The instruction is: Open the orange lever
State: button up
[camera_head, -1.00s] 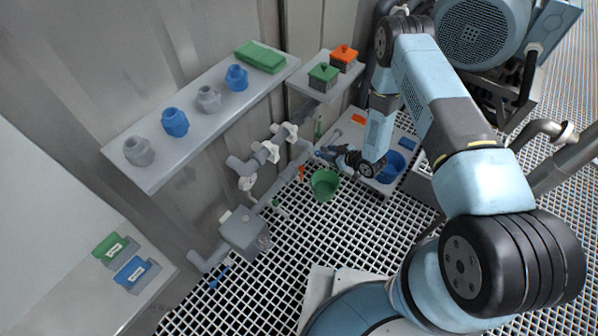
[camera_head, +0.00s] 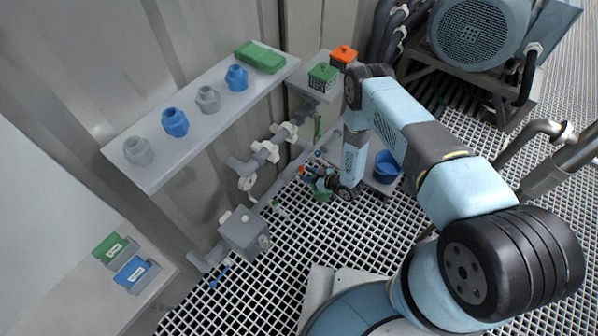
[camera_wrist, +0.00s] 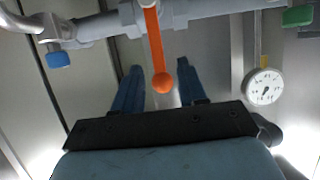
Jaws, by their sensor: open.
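The orange lever (camera_wrist: 155,45) hangs down from a grey pipe (camera_wrist: 95,27) in the wrist view and ends in a round orange knob. In the head view only a small orange bit of the lever (camera_head: 301,170) shows beside my gripper (camera_head: 308,173). In the wrist view my gripper (camera_wrist: 160,88) has its two blue fingers apart, one on each side of the lever. The knob lies between the fingers in the picture, with gaps on both sides. I cannot tell whether it is at fingertip depth.
A pressure gauge (camera_wrist: 264,87) hangs right of the lever, and a green handle (camera_wrist: 298,16) is at the upper right. A blue-capped fitting (camera_wrist: 58,59) is at the left. A green bucket (camera_head: 322,196) is partly hidden below my gripper. A shelf (camera_head: 160,178) juts from the wall.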

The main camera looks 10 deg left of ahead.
aim_at(302, 172)
jog(key=shift+x, duration=3.1)
grip_shut()
